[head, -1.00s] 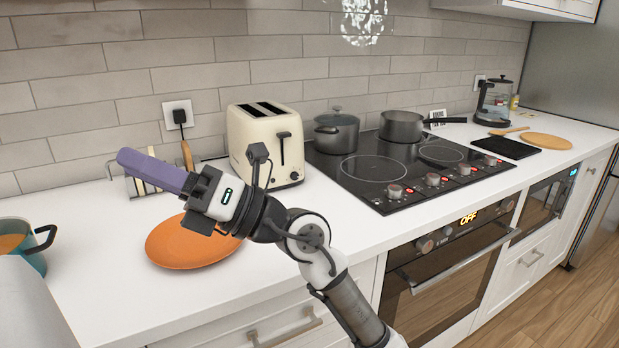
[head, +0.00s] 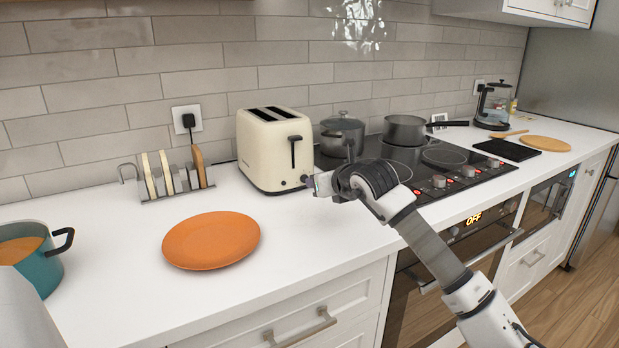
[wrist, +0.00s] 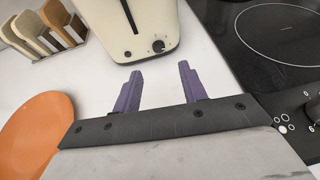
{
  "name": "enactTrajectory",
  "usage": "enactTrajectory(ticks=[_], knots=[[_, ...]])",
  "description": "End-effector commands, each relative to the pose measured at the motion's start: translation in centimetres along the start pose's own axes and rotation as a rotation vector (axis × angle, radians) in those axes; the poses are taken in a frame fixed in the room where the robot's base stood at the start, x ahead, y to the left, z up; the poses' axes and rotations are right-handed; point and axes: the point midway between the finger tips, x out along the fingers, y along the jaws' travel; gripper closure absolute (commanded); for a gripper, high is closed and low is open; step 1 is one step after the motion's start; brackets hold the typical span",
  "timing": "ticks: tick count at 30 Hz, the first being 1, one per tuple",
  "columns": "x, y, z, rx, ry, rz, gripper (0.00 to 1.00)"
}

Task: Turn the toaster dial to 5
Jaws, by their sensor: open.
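The cream toaster (head: 274,150) stands upright on the white counter, with two slots on top and a dark lever on its end face. Its small dark dial (wrist: 158,46) shows low on that face in the wrist view, with a small button to its left. The dial's numbers are too small to read. My gripper (wrist: 160,88) is open and empty, its two purple fingers apart and pointing toward the toaster. The dial lies ahead of the gap between the fingertips and apart from them. In the head view my gripper (head: 311,183) is beside the toaster's lower right end.
An orange plate (head: 212,241) lies on the counter in front of the toaster. A rack with bread slices (head: 170,186) stands to its left. The black cooktop (head: 440,163) with pots is close on the right. A teal pot (head: 42,270) is far left.

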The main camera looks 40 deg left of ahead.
Motion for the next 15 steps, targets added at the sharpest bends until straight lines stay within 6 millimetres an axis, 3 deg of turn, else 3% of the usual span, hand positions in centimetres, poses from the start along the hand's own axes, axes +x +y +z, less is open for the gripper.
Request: enactTrajectory(ticks=[6,15], knots=[[4.6,0.1,0.2,0.002,0.001,0.003,0.58],[8.0,0.2,0.1,0.001,-0.001,0.003,0.58]])
